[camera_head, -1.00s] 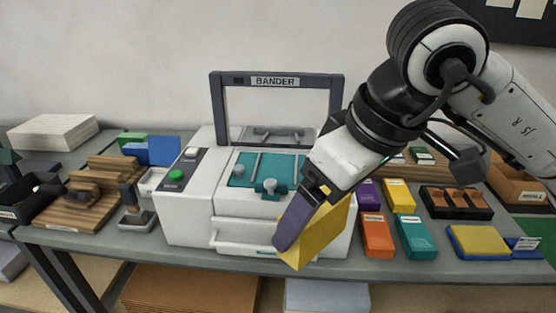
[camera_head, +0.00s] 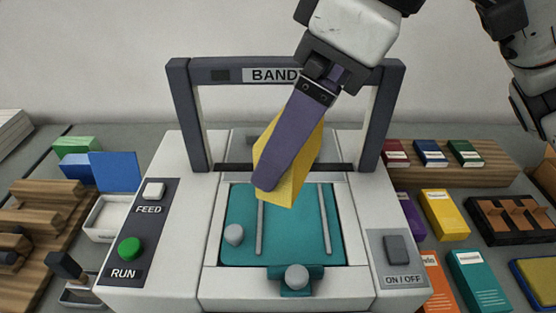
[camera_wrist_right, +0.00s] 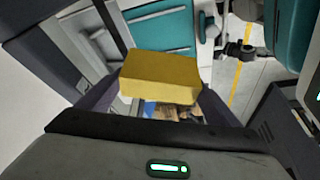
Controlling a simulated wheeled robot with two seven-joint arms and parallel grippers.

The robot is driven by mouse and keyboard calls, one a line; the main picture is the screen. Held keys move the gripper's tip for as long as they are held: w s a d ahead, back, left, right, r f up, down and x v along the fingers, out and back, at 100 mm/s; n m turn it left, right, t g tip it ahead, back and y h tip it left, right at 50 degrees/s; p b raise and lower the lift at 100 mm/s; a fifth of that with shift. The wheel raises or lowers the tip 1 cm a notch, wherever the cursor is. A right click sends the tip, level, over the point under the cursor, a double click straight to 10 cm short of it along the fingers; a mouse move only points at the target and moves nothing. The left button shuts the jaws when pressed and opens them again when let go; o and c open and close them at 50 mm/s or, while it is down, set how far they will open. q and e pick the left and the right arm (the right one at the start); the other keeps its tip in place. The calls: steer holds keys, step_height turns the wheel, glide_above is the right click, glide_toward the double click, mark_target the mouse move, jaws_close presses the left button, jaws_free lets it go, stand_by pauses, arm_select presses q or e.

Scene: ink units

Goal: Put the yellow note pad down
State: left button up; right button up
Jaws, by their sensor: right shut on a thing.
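The yellow note pad (camera_head: 298,178) is a thick block held tilted in the air above the bander's teal bed (camera_head: 290,235). My right gripper (camera_head: 266,184) comes down from the top and is shut on the pad. Its purple finger covers part of the pad. In the right wrist view the pad (camera_wrist_right: 162,77) lies between the two fingers of the gripper (camera_wrist_right: 160,95). The bed, with two grey rails and a round grey knob, is empty under the pad. My left gripper is not in view.
The bander's dark arch (camera_head: 182,115) stands around and behind the bed. A green RUN button (camera_head: 129,249) is on the left and an ON/OFF switch (camera_head: 396,250) on the right. Coloured packs, including a yellow one (camera_head: 444,215), lie on the table to the right.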

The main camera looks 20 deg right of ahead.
steer(key=f, duration=0.5)
steer(key=shift+s+f, duration=0.2)
steer(key=shift+s, duration=0.2)
step_height(320, 180, down, 4)
steer(key=shift+r, duration=0.2)
steer(key=shift+f, duration=0.3)
steer(key=shift+w, duration=0.1)
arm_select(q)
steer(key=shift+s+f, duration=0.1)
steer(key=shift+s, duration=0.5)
arm_select(e)
steer(key=o, duration=1)
